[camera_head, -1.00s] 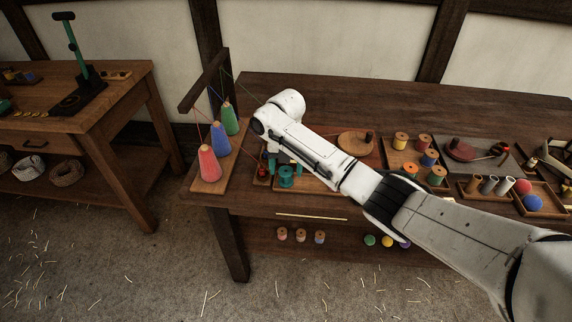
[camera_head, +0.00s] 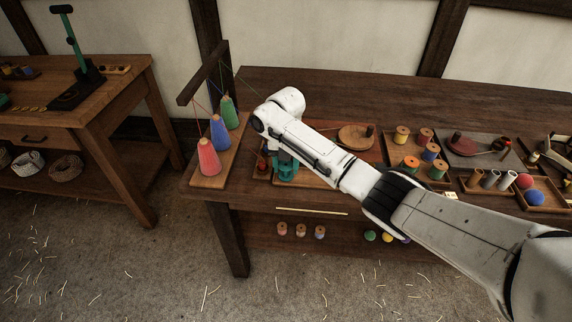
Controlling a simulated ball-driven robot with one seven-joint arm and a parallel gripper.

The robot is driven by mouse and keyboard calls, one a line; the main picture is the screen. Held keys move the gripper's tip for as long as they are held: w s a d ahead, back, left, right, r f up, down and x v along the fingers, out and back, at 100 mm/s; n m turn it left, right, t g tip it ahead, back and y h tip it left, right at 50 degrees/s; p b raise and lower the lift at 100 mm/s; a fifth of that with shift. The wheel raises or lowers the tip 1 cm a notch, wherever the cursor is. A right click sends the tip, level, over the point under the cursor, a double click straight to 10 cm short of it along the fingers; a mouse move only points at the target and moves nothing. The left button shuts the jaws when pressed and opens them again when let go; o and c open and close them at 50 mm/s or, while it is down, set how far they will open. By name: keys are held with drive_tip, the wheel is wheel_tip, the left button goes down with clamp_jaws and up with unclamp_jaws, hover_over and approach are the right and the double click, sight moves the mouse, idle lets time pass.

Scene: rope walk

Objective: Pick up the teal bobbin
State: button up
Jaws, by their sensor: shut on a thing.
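The teal bobbin (camera_head: 287,174) is at the left part of the workbench, just below the end of my arm. My gripper (camera_head: 285,163) points down over it and is shut on it. The arm's wrist hides part of the gripper and the area behind it. I cannot tell whether the bobbin touches the board under it or is slightly raised.
Left of my gripper, a wooden stand (camera_head: 206,181) holds red, blue and green cones with threads running up to a bar. To the right are a tray of bobbins (camera_head: 411,143), a round wooden board (camera_head: 356,138) and balls in a tray (camera_head: 553,207).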

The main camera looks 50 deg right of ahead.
drive_tip(key=shift+r+p, duration=3.45)
drive_tip(key=shift+r, duration=0.6)
drive_tip(key=shift+d, duration=0.1)
